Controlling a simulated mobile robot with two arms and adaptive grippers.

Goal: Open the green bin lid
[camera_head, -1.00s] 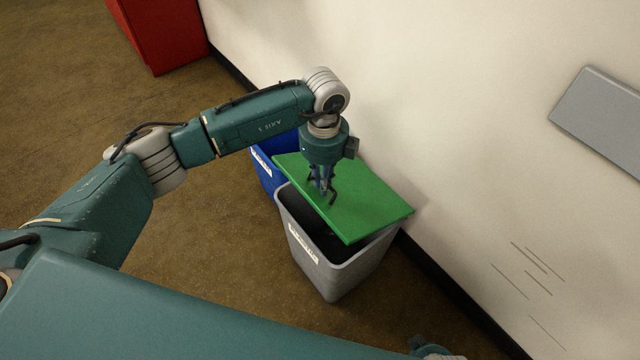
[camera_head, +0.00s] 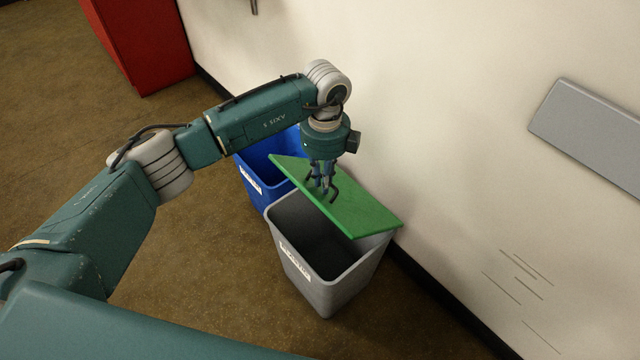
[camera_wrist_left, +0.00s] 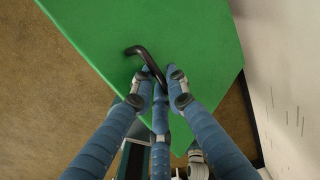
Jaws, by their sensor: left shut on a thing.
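The green lid (camera_head: 352,206) lies skewed and tilted over the wall side of a grey bin (camera_head: 318,281). Much of the bin's mouth is uncovered and its dark inside shows. My left gripper (camera_head: 322,192) comes down from above onto the lid and is shut on its dark handle (camera_head: 334,190). In the left wrist view the fingers (camera_wrist_left: 160,84) close around the bent black handle (camera_wrist_left: 148,62), with the green lid (camera_wrist_left: 190,35) filling much of the picture. My right gripper is not in view.
A blue bin (camera_head: 262,172) stands beside the grey bin, partly behind my arm. The pale wall (camera_head: 440,130) is close behind the lid. A grey panel (camera_head: 595,130) is on the wall. A red cabinet (camera_head: 145,45) stands at the far left. Brown floor is clear in front.

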